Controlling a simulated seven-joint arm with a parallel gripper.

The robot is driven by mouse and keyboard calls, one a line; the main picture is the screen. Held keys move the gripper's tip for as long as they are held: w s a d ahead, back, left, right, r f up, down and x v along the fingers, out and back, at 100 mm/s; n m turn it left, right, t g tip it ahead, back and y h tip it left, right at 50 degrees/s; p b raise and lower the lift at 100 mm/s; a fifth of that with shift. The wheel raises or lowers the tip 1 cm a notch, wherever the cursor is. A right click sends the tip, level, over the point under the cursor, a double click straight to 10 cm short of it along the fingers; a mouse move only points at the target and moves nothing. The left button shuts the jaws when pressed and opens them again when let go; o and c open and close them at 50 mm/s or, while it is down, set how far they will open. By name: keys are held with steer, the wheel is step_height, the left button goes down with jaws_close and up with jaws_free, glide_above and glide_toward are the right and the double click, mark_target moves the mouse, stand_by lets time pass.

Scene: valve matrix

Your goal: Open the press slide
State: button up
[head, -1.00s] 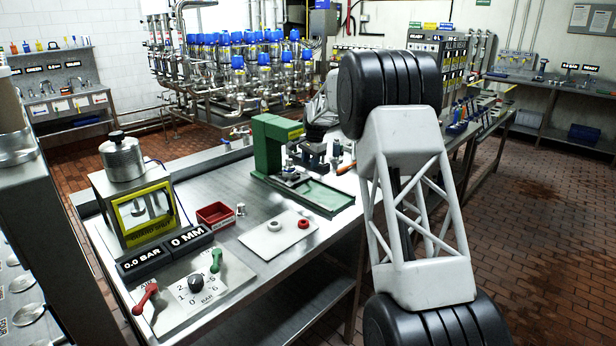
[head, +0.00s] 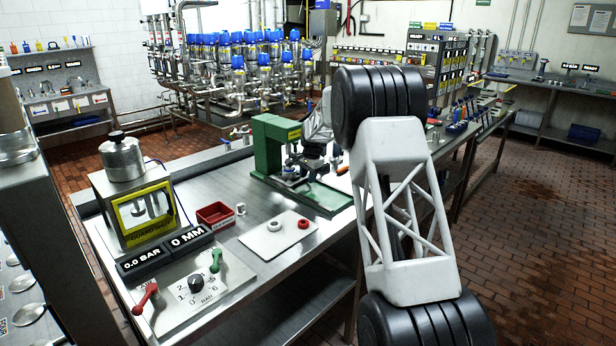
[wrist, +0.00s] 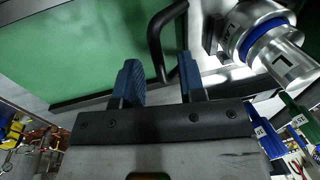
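The green press (head: 272,145) stands on the steel bench with a green base plate (head: 322,198) reaching forward. Metal parts of its slide area (head: 292,172) show under the head, small and partly hidden by my arm. In the wrist view my gripper (wrist: 158,72) has two blue ribbed fingers, spread apart with nothing clamped. A black bent bar handle (wrist: 155,38) crosses the gap between the fingertips, near a green panel (wrist: 85,45). I cannot tell whether a finger touches the handle. In the head view my fingers are too small to make out.
A silver cylinder with a blue ring (wrist: 260,35) is close right of my fingers. Left on the bench are a guarded gauge unit (head: 145,210), a red tray (head: 216,215), a white plate (head: 275,238) and a lever panel (head: 195,290). Valve piping (head: 235,70) stands behind.

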jaws_close()
steer(key=s+d, duration=1.2)
steer(key=shift+s+d, duration=0.3)
stand_by(0.4)
jaws_free()
stand_by(0.4)
step_height(320, 180, up, 8)
steer(key=d, duration=0.1)
steer(key=shift+s+f, duration=0.15)
steer(key=shift+s, duration=0.3)
stand_by(0.3)
